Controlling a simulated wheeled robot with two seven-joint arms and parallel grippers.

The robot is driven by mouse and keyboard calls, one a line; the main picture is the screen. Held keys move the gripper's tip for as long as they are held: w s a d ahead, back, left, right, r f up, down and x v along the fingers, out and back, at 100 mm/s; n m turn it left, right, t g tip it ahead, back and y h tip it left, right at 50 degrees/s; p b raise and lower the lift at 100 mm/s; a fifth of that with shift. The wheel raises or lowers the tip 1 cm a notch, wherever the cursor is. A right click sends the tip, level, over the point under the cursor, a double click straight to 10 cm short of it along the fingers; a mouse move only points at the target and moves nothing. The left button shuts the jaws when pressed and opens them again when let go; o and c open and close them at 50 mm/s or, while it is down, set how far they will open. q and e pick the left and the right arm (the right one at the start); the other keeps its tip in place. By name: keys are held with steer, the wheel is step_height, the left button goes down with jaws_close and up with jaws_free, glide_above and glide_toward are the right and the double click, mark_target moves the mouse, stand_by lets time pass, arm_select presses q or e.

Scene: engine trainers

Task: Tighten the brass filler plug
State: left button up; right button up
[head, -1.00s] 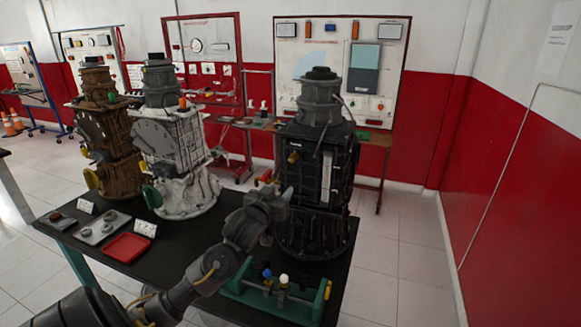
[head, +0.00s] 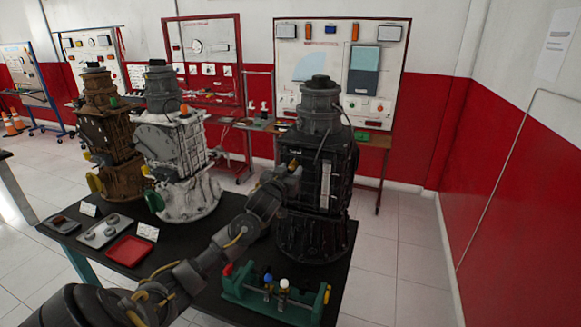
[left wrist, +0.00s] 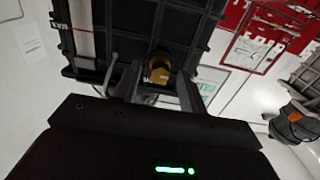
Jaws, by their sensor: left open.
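The brass filler plug (left wrist: 159,66) is on the face of the black engine unit (head: 318,180), which stands upright at the right of the table. In the left wrist view the plug lies just beyond and between the fingertips of my left gripper (left wrist: 155,84). The fingers stand apart on either side, and I cannot tell whether they touch it. In the head view my left gripper (head: 288,174) is up against the unit's left side and partly covers the plug. My right gripper is not in view.
A white unit (head: 180,160) and a brown unit (head: 110,150) stand to the left. A red tray (head: 130,250), a grey tray (head: 103,232) and a green rack (head: 272,299) with several coloured-top tools lie on the table in front. The floor to the right is clear.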

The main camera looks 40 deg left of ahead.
arm_select(q)
steer(key=shift+w+a, duration=0.15)
steer(key=shift+w, duration=0.15)
steer(key=shift+c, duration=0.4)
jaws_close()
